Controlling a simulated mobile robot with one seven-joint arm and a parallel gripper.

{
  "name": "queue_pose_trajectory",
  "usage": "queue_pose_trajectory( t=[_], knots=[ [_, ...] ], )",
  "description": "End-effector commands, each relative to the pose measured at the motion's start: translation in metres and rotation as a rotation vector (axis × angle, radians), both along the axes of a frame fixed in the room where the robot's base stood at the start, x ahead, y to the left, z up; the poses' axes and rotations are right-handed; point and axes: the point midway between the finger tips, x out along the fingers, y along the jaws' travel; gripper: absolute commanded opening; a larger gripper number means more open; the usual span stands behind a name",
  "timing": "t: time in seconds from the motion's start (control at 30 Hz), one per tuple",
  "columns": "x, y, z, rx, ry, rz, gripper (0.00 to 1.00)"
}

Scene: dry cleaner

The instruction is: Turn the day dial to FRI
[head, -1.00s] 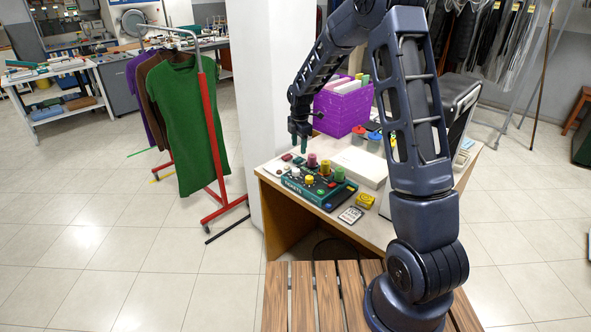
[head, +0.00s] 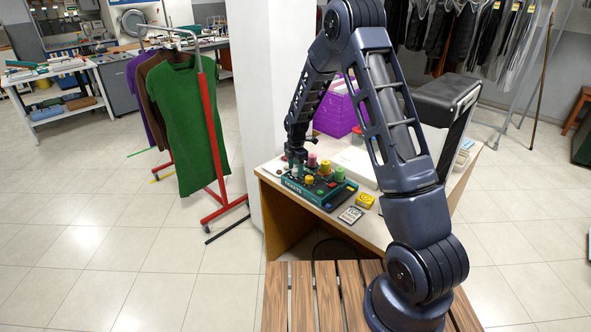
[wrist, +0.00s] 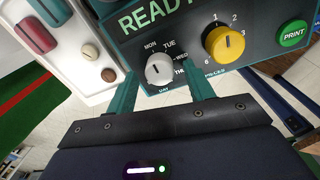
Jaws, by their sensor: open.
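The day dial (wrist: 158,70) is a pale grey-white knob on a dark teal panel in the wrist view. I cannot read FRI, and the dial's pointer direction is unclear. My gripper (wrist: 160,74) is open, with one teal finger on each side of the dial. Whether the fingers touch it I cannot tell. In the head view my gripper (head: 296,162) is low over the left end of the ticket machine (head: 318,193), hiding the dial there.
A yellow numbered dial (wrist: 223,44) and a green PRINT button (wrist: 293,33) sit right of the day dial. A purple crate (head: 337,110) stands behind on the desk.

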Motion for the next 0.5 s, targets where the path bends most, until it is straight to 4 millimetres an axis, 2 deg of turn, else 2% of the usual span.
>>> queue_pose_trajectory(
  t=[0.37,0.4,0.5],
  knots=[
    [0.0002,0.0000,-0.0065,0.000,0.000,0.000,0.53],
    [0.0001,0.0000,-0.0064,0.000,0.000,0.000,0.51],
    [0.0001,0.0000,-0.0064,0.000,0.000,0.000,0.31]
  ],
)
